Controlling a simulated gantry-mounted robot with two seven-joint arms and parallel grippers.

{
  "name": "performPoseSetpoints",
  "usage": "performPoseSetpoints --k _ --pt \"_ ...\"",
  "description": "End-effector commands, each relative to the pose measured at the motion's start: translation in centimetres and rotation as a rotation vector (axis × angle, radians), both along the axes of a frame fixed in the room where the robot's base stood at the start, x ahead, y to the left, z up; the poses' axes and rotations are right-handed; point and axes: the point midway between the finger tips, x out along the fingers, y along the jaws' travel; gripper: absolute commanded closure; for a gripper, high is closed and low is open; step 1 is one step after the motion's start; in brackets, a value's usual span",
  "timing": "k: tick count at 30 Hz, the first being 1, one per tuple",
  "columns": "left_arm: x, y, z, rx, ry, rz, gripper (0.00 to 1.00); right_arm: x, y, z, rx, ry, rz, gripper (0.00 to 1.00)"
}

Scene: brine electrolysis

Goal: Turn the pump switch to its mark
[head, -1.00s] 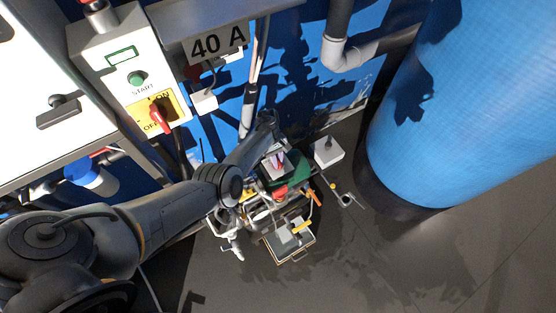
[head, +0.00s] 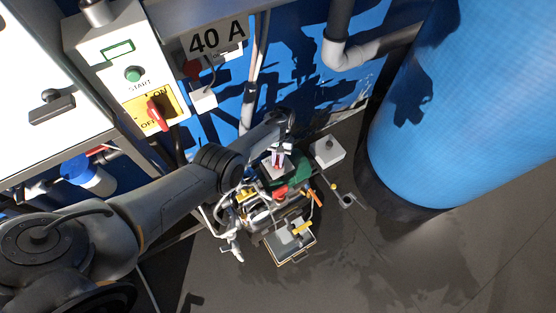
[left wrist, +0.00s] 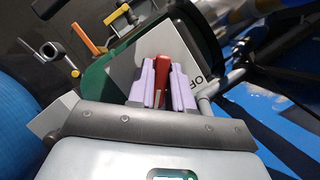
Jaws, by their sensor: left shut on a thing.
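My left gripper (head: 277,157) reaches down over the cluttered cart in the head view. In the left wrist view its two lilac fingers (left wrist: 164,88) are shut on a red handle (left wrist: 164,72), which stands up between them in front of a pale grey plate. I take this handle to be the pump switch. Dark marking shows on the plate to the right of the fingers, partly hidden and hard to read. The switch's mark cannot be made out. My right gripper is not in view.
A control box (head: 88,45) has a green START button (head: 133,74) and a red ON/OFF switch (head: 155,115) on yellow. A large blue tank (head: 450,100) stands at right. A grey box (head: 327,151) is near the cart. The floor at lower right is clear.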

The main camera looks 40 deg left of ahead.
Motion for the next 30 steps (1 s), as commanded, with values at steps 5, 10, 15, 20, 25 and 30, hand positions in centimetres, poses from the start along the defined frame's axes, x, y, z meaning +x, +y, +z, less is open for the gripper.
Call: performPoseSetpoints --k 5,10,15,20,25,30 --pt "-0.04 0.1 -0.17 0.003 -0.002 -0.025 1.0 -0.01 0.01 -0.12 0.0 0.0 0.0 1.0" --pt "-0.05 0.09 -0.16 0.003 -0.002 -0.03 1.0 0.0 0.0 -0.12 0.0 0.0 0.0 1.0" --pt "-0.04 0.08 -0.16 0.002 -0.002 -0.029 1.0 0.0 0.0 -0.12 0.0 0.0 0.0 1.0" --pt "-0.03 0.06 -0.15 0.002 -0.001 -0.029 0.65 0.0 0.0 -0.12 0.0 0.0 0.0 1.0" --pt "-0.01 0.03 -0.09 0.002 -0.001 -0.029 0.6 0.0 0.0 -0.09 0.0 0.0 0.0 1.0" --pt "0.04 0.02 0.06 0.001 -0.001 -0.028 0.6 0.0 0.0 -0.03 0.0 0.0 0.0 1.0"
